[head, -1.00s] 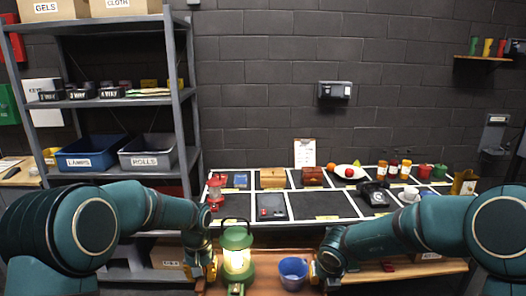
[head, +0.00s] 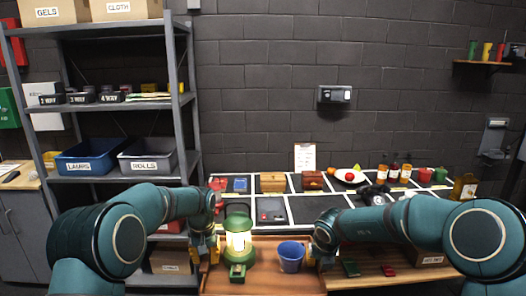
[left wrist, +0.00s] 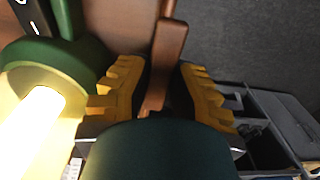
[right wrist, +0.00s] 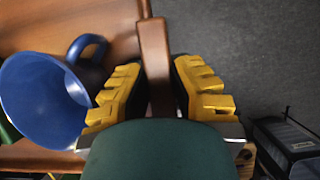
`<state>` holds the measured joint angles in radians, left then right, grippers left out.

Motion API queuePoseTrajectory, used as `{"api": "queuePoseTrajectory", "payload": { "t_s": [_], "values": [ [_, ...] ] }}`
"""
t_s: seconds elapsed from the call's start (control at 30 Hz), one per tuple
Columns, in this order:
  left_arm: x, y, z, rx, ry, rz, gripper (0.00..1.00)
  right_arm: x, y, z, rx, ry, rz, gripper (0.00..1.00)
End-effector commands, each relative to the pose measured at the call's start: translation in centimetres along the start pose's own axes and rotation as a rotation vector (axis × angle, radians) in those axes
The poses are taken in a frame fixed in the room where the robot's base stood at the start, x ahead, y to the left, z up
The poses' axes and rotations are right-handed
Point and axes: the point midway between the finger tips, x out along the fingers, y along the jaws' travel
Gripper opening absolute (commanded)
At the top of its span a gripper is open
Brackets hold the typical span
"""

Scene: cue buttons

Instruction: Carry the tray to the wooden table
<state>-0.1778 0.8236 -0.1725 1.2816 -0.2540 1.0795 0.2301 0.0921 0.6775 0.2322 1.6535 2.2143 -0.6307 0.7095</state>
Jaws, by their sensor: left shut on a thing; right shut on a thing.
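The brown wooden tray (head: 268,282) is in front of me in the head view. It carries a lit green lantern (head: 238,240) on its left and a blue mug (head: 291,257) on its right. My left gripper (head: 212,250) is shut on the tray's left handle, which shows between the yellow fingers in the left wrist view (left wrist: 160,85). My right gripper (head: 318,250) is shut on the right handle, also seen in the right wrist view (right wrist: 157,80). Lantern and mug stand upright. I cannot tell which surface is the wooden table.
A long counter with dark marked squares (head: 300,208) holds bottles, boxes and a plate beyond the tray. A wooden surface (head: 395,280) with small green and red things lies to the right of the tray. A grey shelf rack (head: 188,110) stands at left. A cabinet with a wooden top (head: 20,180) is far left.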

Motion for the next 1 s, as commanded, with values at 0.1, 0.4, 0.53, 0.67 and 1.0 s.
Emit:
{"api": "queuePoseTrajectory", "payload": {
  "t_s": [0.1,0.4,0.53,0.67,1.0],
  "values": [
    [-0.2,-0.1,-0.1,-0.002,0.004,0.0,0.0,-0.1,-0.1,0.2,0.002,-0.002,-0.001,0.0],
    [-0.3,-0.1,1.4,-0.001,0.003,0.0,0.0,-0.7,-0.1,-1.2,0.0,-0.003,-0.001,0.0],
    [-0.3,-0.1,2.4,0.0,0.004,0.001,0.0,-1.1,0.0,-2.2,0.0,-0.002,0.0,0.0],
    [-0.3,-0.2,3.5,-0.001,0.005,0.001,0.0,-1.5,0.0,-3.1,0.0,-0.004,0.0,0.0],
    [-0.2,-0.3,6.5,-0.001,0.004,0.0,0.0,-2.6,0.0,-6.0,0.0,-0.002,-0.001,0.0]
  ]
}}
